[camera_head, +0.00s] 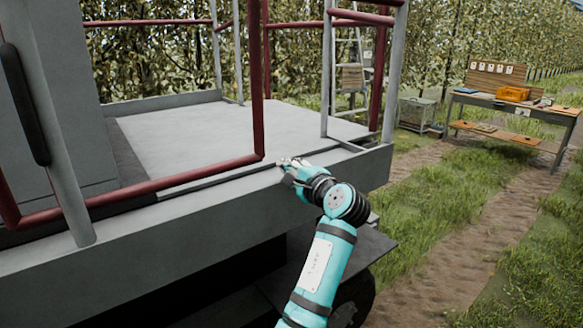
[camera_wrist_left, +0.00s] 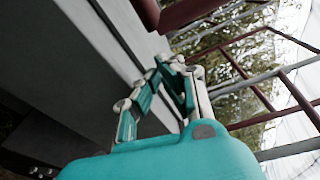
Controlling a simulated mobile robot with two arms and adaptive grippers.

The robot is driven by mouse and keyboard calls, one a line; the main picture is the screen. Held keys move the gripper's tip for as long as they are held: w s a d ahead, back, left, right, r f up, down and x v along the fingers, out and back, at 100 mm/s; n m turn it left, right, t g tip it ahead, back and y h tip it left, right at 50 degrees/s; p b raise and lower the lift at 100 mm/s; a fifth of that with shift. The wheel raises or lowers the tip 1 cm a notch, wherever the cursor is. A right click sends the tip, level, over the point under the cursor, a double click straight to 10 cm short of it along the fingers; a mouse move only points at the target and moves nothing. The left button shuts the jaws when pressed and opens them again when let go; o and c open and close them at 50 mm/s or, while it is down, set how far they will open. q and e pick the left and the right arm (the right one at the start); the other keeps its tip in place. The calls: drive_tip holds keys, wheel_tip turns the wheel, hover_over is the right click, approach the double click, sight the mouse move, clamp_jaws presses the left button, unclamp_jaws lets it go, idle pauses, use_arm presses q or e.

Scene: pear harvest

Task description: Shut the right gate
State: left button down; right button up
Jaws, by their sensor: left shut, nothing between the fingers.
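A large red tubular gate frame (camera_head: 150,186) runs along the near edge of the grey platform (camera_head: 210,140) in the head view. Its lower rail meets an upright bar (camera_head: 257,80) at the right corner. Another red frame (camera_head: 378,75) stands by the grey posts at the platform's right end. I cannot tell for certain which one is the right gate. My left gripper (camera_head: 288,164) is just right of the near frame's lower corner, low over the platform edge, apparently apart from the bar. In the wrist view its fingers (camera_wrist_left: 163,68) are together and empty, with dark red tubing (camera_wrist_left: 190,12) beyond them.
Grey posts (camera_head: 329,70) and a ladder (camera_head: 350,75) stand at the platform's right end. A workbench (camera_head: 520,105) with an orange crate (camera_head: 512,93) is at the far right. Grass and a dirt track lie right of the platform. Tree rows close off the back.

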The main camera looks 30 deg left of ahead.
use_arm(q)
drive_tip(key=p+x, duration=0.1)
drive_tip(key=x, duration=0.5)
use_arm(e)
drive_tip(key=shift+w+r, duration=0.15)
drive_tip(key=shift+r, duration=0.4)
drive_tip(key=shift+w+r, duration=0.15)
drive_tip(key=shift+r, duration=0.35)
use_arm(q)
drive_tip(key=shift+a+p, duration=0.2)
drive_tip(key=shift+p, duration=0.1)
use_arm(e)
drive_tip(key=shift+s+d, duration=0.1)
